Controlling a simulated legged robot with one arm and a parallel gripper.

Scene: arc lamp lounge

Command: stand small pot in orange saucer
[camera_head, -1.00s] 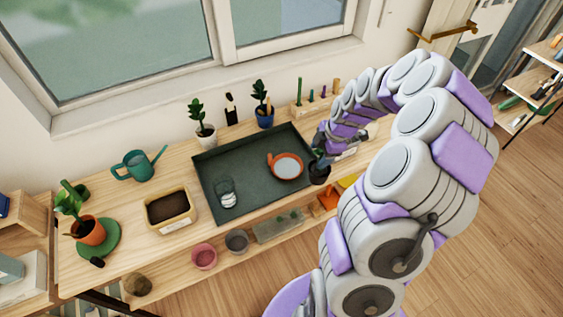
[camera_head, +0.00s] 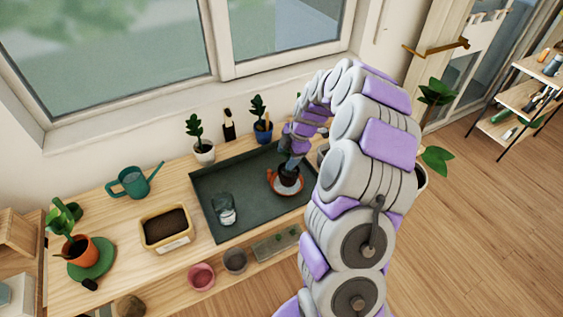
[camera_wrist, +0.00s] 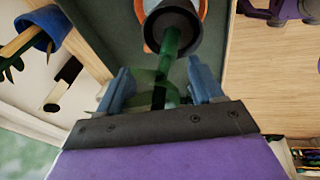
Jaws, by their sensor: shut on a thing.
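The small dark pot (camera_head: 288,178) with a green plant is in my gripper (camera_head: 291,160), over the orange saucer (camera_head: 274,184) on the dark tray. In the wrist view the plant's green stem (camera_wrist: 168,62) runs between the two blue fingers of my gripper (camera_wrist: 162,84). The dark pot (camera_wrist: 174,20) lies beyond the fingertips, with the orange saucer (camera_wrist: 203,12) showing at its sides. The pot is within the saucer's outline. I cannot tell whether its base touches the saucer.
A clear glass (camera_head: 224,210) stands on the dark tray (camera_head: 245,222). Behind it are a white potted plant (camera_head: 204,150) and a blue pot (camera_head: 263,132). A soil-filled yellow planter (camera_head: 167,229) and a teal watering can (camera_head: 132,182) stand to the left.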

